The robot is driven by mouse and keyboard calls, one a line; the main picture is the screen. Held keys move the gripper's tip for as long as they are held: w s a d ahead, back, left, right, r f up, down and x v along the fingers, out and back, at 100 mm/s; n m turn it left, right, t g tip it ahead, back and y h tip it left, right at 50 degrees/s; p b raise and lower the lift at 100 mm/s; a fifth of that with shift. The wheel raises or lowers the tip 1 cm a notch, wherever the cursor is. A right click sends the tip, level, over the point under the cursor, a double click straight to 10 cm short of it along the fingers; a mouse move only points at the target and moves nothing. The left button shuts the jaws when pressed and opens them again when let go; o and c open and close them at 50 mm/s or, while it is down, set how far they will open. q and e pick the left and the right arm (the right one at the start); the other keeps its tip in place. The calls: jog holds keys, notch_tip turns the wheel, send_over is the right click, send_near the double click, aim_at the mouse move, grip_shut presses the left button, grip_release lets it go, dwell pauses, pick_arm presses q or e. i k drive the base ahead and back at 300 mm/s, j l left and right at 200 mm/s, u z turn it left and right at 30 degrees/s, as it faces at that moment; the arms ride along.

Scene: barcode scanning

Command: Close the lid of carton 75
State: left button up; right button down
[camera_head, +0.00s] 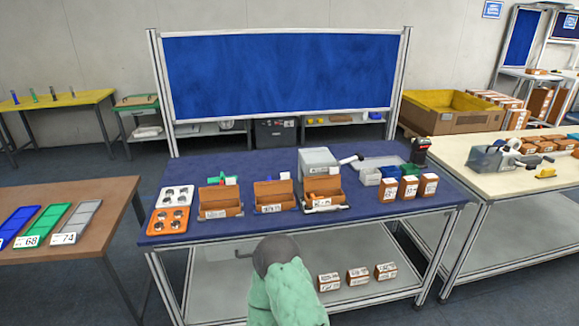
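Three brown cartons stand in a row on the blue table: a left one (213,211), a middle one (267,208) and a right one (317,201). All three look open, with their back flaps raised. Each has a white label on its front, but the numbers are too small to read, so I cannot tell which is carton 75. The right carton has something inside or across its front. Neither of my grippers can be made out in this view.
A grey box (318,158) stands behind the right carton. Small closed cartons (409,187) are at the right. A rounded green object with a grey top (284,290) is in front of the table.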

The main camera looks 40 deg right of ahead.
aim_at(333, 180)
jog(key=z, duration=1.65)
